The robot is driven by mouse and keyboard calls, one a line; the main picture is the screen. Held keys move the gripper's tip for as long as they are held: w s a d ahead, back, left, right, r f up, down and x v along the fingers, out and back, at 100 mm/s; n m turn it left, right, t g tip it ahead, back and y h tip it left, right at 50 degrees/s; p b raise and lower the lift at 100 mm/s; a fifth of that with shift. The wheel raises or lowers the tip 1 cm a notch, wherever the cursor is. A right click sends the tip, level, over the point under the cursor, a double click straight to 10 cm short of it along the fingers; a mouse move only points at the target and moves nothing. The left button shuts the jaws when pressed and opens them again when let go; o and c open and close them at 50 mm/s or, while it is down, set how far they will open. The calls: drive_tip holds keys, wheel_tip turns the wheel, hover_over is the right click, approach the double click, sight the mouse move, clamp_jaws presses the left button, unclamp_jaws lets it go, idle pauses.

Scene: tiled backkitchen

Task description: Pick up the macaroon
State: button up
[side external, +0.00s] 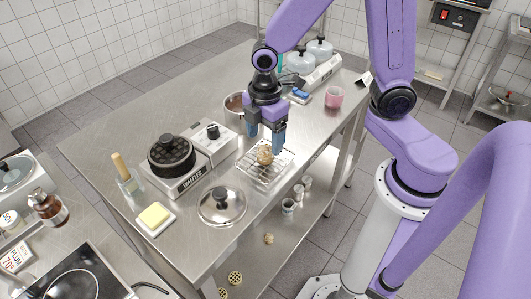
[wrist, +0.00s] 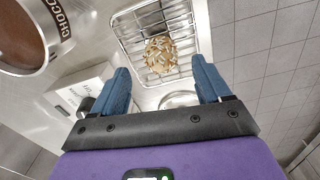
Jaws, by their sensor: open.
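The macaroon (side external: 264,155) is a small, round, light-brown lump with pale flakes on top. It sits on a wire rack (side external: 251,176) on the steel table. In the wrist view the macaroon (wrist: 160,54) lies on the rack (wrist: 128,45), ahead of and between the two blue fingers. My gripper (side external: 265,143) is open and empty, with its fingertips close to the macaroon in the side view. In the wrist view my gripper (wrist: 160,80) has a wide gap between its fingers. I cannot tell the exact height of the fingertips over the rack.
A pot of chocolate (side external: 236,103) stands close behind my gripper; it also shows in the wrist view (wrist: 58,30). A waffle maker (side external: 172,160) and a metal lid (side external: 222,205) are left of the rack. A pink cup (side external: 334,96) stands at the back right.

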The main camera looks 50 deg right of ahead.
sight(265, 147)
drive_tip(key=shift+f, duration=2.2)
drive_tip(key=c, duration=1.1)
